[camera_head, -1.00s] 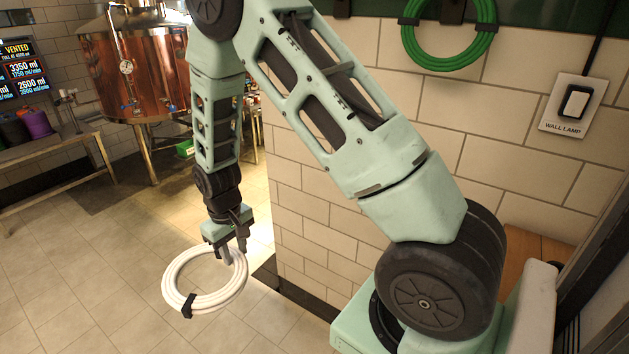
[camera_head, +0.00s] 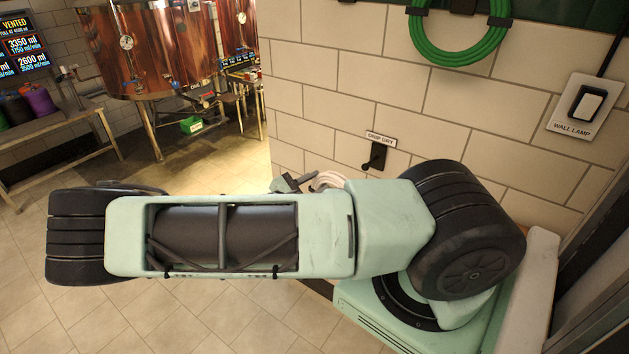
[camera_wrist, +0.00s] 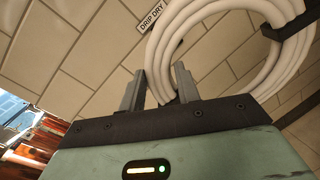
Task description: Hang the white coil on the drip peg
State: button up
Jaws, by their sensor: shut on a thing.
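The white coil (camera_wrist: 165,45) fills the upper right of the wrist view, its rings running between the two fingers of my gripper (camera_wrist: 160,88), which is shut on it. A black clip holds the coil at its far right. In the head view only a small arc of the coil (camera_head: 328,179) shows above my arm, and most of my gripper is hidden behind the arm.
A green coil (camera_head: 459,40) hangs higher on the wall. A wall lamp switch (camera_head: 587,104) is at the right. Copper tanks (camera_head: 170,50) and a bench (camera_head: 60,150) stand at the back left. The wall around the peg is clear.

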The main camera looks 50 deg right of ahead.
jog(key=shift+w+d+r, duration=0.1)
jog(key=shift+w+d, duration=0.05)
jog(key=shift+d, duration=1.1)
jog(key=shift+w+d, duration=0.1)
jog(key=shift+d, duration=1.15)
